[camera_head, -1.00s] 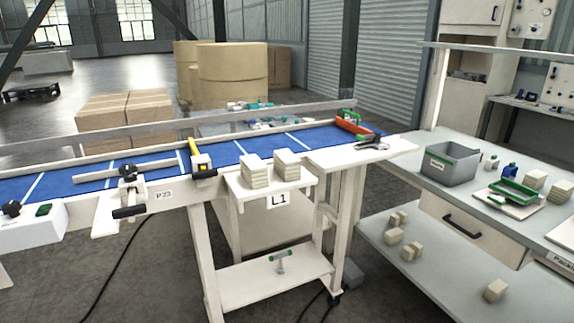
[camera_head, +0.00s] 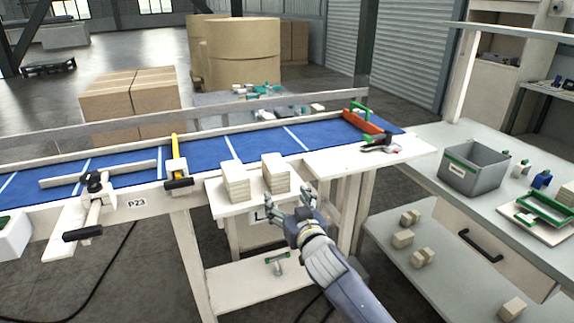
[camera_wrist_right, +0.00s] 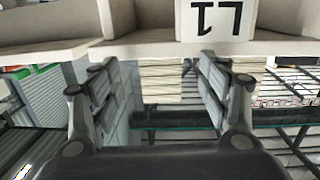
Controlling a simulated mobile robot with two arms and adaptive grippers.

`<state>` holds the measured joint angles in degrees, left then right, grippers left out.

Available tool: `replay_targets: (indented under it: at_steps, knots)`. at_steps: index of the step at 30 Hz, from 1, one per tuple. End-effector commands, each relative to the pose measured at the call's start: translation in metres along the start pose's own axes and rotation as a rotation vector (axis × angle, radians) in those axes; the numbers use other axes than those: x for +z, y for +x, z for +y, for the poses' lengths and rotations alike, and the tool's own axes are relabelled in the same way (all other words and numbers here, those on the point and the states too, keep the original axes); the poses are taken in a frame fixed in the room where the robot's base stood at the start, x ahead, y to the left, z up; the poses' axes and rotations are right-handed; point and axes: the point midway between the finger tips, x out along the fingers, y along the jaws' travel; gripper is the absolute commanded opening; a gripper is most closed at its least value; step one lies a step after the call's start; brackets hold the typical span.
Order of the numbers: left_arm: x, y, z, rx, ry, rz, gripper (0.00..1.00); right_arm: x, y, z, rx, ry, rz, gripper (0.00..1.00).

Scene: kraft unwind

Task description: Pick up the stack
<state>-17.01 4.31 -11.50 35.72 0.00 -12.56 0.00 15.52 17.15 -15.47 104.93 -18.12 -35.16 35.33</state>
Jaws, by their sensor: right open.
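Two stacks of pale, layered sheets stand side by side on a small white shelf (camera_head: 214,208) labelled L1: a left stack (camera_head: 236,181) and a right stack (camera_head: 275,173). My right gripper (camera_head: 289,196) is open, just in front of the right stack and the shelf's front edge, partly covering the label. In the right wrist view the picture is upside down, and a layered pale stack (camera_wrist_right: 160,82) shows beyond and between the open fingers (camera_wrist_right: 156,76). I cannot tell whether they touch it. My left gripper is not in view.
Behind the shelf runs a blue conveyor bed (camera_head: 260,140) with a clamp tool (camera_head: 95,190) and a yellow-handled tool (camera_head: 176,165). A red tool (camera_head: 362,121) lies at its right end. A grey bin (camera_head: 474,168) stands on the bench at right.

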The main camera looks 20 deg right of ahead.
Motion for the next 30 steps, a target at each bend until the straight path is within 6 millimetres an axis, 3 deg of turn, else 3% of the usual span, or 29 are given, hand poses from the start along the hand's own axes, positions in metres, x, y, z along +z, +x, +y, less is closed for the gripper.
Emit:
replay_targets:
  at_steps: [1, 3, 6, 15, 23, 30]
  knots:
    - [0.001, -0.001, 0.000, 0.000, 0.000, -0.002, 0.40, -0.018, -0.002, -0.002, -0.003, 0.006, 0.028, 0.70]
    - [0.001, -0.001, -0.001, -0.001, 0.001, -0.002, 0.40, -0.032, -0.004, -0.002, -0.003, 0.013, 0.051, 0.70]
    - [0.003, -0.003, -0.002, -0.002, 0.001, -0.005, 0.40, -0.040, 0.001, -0.002, -0.002, 0.016, 0.063, 0.70]
    - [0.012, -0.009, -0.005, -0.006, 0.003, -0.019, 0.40, -0.042, 0.042, -0.002, -0.002, 0.016, 0.063, 0.70]
    - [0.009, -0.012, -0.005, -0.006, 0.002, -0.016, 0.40, -0.042, 0.056, -0.002, -0.002, 0.016, 0.062, 0.70]
    - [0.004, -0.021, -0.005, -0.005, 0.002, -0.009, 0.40, -0.042, 0.085, -0.002, -0.002, 0.015, 0.062, 0.70]
